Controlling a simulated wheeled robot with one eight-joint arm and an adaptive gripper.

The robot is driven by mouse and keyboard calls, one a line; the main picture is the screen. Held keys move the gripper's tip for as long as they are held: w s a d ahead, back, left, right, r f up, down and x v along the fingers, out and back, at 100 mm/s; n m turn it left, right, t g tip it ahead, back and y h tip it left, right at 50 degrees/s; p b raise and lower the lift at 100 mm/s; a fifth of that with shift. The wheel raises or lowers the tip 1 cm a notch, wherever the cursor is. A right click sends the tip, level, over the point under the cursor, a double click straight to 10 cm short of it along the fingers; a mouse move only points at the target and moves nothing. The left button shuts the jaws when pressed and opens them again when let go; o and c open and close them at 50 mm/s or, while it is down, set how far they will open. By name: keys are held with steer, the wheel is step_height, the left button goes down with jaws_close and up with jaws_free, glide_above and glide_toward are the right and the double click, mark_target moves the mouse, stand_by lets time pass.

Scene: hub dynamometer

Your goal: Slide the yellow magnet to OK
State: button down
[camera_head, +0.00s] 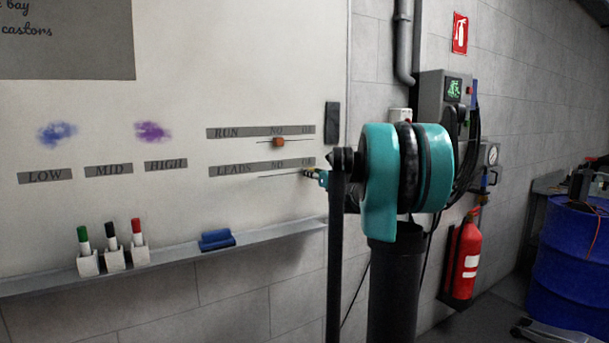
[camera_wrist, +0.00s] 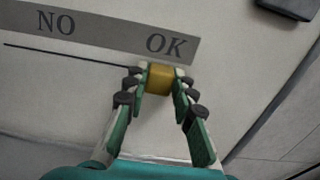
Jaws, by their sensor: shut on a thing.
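The yellow magnet (camera_wrist: 160,79) sits between my gripper's fingers in the wrist view, just below the OK end of the label strip (camera_wrist: 100,28). My gripper (camera_wrist: 160,82) is shut on it, one finger on each side. A thin black line (camera_wrist: 65,54) runs from under NO to the magnet. In the head view my gripper (camera_head: 318,176) is at the right end of the LEADS strip (camera_head: 240,170), partly hidden by my arm. The magnet there is small and mostly covered.
An orange-brown magnet (camera_head: 278,142) sits on the line under the RUN strip (camera_head: 230,132), below NO. A black block (camera_head: 332,122) is on the board's right edge. Below are a ledge (camera_head: 180,252), marker pens (camera_head: 111,235) and a blue eraser (camera_head: 217,240).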

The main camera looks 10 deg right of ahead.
steer(key=shift+d, duration=0.2)
steer(key=c, duration=1.2)
jaws_free()
steer(key=v, duration=1.2)
